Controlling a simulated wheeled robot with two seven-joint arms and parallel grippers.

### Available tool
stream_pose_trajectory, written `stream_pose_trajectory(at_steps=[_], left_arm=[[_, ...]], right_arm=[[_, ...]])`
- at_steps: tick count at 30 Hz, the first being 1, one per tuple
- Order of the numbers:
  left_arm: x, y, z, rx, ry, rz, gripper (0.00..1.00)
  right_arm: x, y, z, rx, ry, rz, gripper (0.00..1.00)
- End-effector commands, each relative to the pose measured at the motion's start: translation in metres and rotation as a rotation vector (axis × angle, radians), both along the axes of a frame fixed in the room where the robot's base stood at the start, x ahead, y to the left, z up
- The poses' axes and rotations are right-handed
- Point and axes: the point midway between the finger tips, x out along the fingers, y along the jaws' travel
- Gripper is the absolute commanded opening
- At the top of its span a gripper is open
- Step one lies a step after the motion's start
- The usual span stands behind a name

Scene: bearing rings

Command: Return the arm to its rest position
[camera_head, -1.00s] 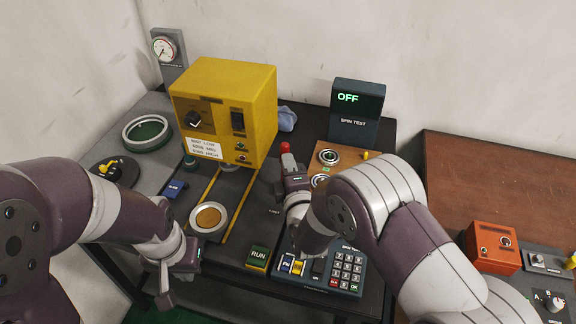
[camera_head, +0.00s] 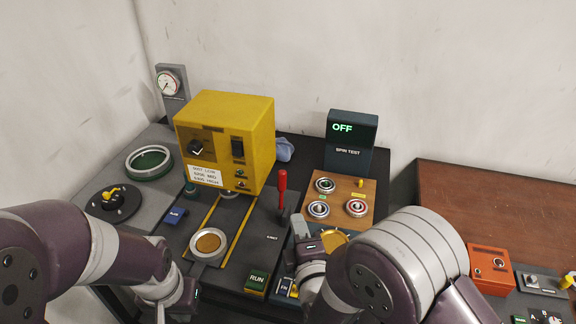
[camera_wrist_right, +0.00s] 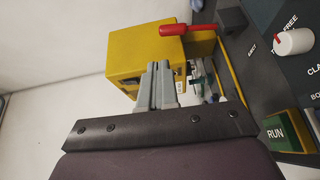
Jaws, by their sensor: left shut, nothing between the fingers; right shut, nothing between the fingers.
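My right gripper (camera_head: 300,228) is shut and empty, above the front of the dark bench near the red lever (camera_head: 282,185). The right wrist view shows its two grey fingers (camera_wrist_right: 157,85) together, with the yellow machine (camera_wrist_right: 150,60) beyond them and the red lever handle (camera_wrist_right: 186,30) apart from them. My left gripper (camera_head: 162,312) is low at the left front, partly cut off by the lower picture edge, and holds nothing. My right forearm hides most of the keypad panel.
The yellow machine (camera_head: 225,140) stands at the bench's back. A wooden board (camera_head: 338,190) with several bearing rings lies right of the lever, before the OFF display (camera_head: 351,140). The RUN button (camera_head: 256,281) is at the front. An orange box (camera_head: 490,268) stands far right.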

Motion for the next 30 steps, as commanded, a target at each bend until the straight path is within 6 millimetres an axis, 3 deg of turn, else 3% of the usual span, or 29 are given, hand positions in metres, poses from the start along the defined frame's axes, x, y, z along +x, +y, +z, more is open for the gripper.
stream_pose_trajectory(at_steps=[2, 5, 7, 9, 13, 15, 19, 30], left_arm=[[0.000, 0.000, 0.007, 0.000, 0.000, 0.000, 0.00], [0.000, 0.000, 0.021, 0.000, 0.000, 0.000, 0.00], [0.000, 0.000, 0.032, 0.000, 0.000, 0.000, 0.00], [0.000, 0.000, 0.041, 0.000, 0.000, 0.000, 0.00], [0.000, 0.000, 0.054, 0.000, 0.000, 0.000, 0.00], [0.000, 0.000, 0.057, 0.000, 0.000, 0.000, 0.00], [0.000, 0.000, 0.059, 0.000, 0.000, 0.000, 0.00], [0.000, 0.000, 0.058, 0.000, 0.000, 0.000, 0.00]], right_arm=[[0.006, -0.006, 0.002, 0.072, 0.083, -0.010, 0.00], [0.011, -0.024, -0.001, 0.310, 0.358, -0.075, 0.00], [0.000, -0.045, -0.006, 0.528, 0.610, -0.197, 0.00], [-0.025, -0.070, -0.009, 0.730, 0.842, -0.381, 0.00], [-0.089, -0.111, -0.005, 0.997, 1.124, -0.800, 0.00], [-0.120, -0.126, 0.000, 1.077, 1.194, -0.998, 0.00], [-0.150, -0.140, 0.006, 1.141, 1.236, -1.203, 0.00], [-0.154, -0.141, 0.005, 1.147, 1.242, -1.228, 0.00]])
